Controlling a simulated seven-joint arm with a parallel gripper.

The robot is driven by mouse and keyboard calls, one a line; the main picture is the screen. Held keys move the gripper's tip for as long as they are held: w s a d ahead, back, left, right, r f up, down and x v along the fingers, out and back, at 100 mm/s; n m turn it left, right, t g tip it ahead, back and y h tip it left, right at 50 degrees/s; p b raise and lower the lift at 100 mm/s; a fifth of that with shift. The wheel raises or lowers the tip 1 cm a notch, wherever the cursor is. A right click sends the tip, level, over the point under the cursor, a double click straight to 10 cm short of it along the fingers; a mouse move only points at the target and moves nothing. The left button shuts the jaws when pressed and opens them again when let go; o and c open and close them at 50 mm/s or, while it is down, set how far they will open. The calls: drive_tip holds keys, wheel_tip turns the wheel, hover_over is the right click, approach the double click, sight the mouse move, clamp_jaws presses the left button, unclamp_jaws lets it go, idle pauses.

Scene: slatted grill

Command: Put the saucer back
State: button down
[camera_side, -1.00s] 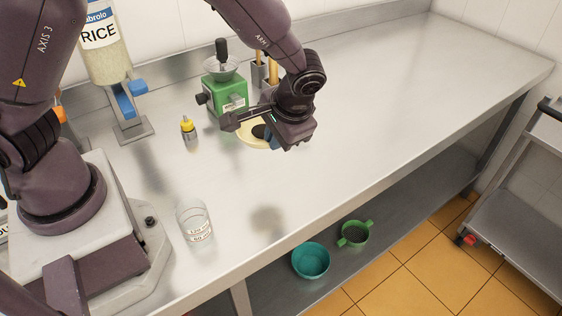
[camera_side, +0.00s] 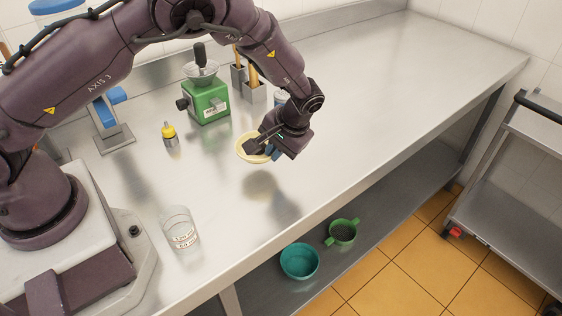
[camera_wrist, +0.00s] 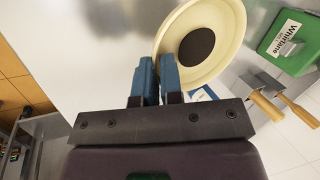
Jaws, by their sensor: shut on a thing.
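The saucer (camera_side: 244,148) is a pale yellow round dish with a dark disc at its middle. It also shows in the wrist view (camera_wrist: 226,40), where the dark disc faces the camera. My gripper (camera_side: 268,150) is shut on the saucer's rim; its blue fingers (camera_wrist: 158,84) pinch the edge in the wrist view. The saucer is held above the steel counter, and a shadow falls on the counter below it. Part of the saucer is hidden behind my gripper in the side view.
The green grinder (camera_side: 207,100), metal holders with wooden handles (camera_side: 253,90) and a yellow-capped bottle (camera_side: 170,135) stand behind. A glass beaker (camera_side: 180,230) stands front left. A teal bowl (camera_side: 300,261) and green strainer (camera_side: 343,231) sit on the lower shelf. The counter's right side is clear.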

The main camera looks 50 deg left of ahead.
drive_tip(key=shift+w+f, duration=0.5)
drive_tip(key=shift+f, duration=0.1)
drive_tip(key=shift+w+f, duration=0.15)
drive_tip(key=shift+f, duration=0.75)
drive_tip(key=shift+w+f, duration=0.1)
drive_tip(key=shift+f, duration=0.8)
drive_tip(key=shift+f, duration=0.15)
drive_tip(key=c, duration=1.3)
unclamp_jaws()
drive_tip(key=v, duration=1.2)
drive_tip(key=shift+r, duration=0.2)
wheel_tip(320, 180, up, 9)
drive_tip(key=t+h, duration=0.1)
drive_tip(key=h, duration=0.1)
hover_over(277, 171)
drive_tip(key=s+d, duration=0.1)
drive_tip(key=d, duration=0.2)
drive_tip(key=s+a+r+t+h, duration=0.2)
drive_tip(key=s+r, duration=0.5)
drive_tip(key=r, duration=0.2)
drive_tip(key=s+r+m+t, duration=0.1)
drive_tip(key=s, duration=0.4)
drive_tip(key=s+a+r+m+t, duration=0.1)
drive_tip(key=s+r, duration=0.1)
drive_tip(key=s, duration=0.3)
drive_tip(key=s+r+m+t, duration=0.1)
drive_tip(key=s+r+t, duration=0.1)
drive_tip(key=s, duration=0.3)
drive_tip(key=shift+s+a, duration=0.3)
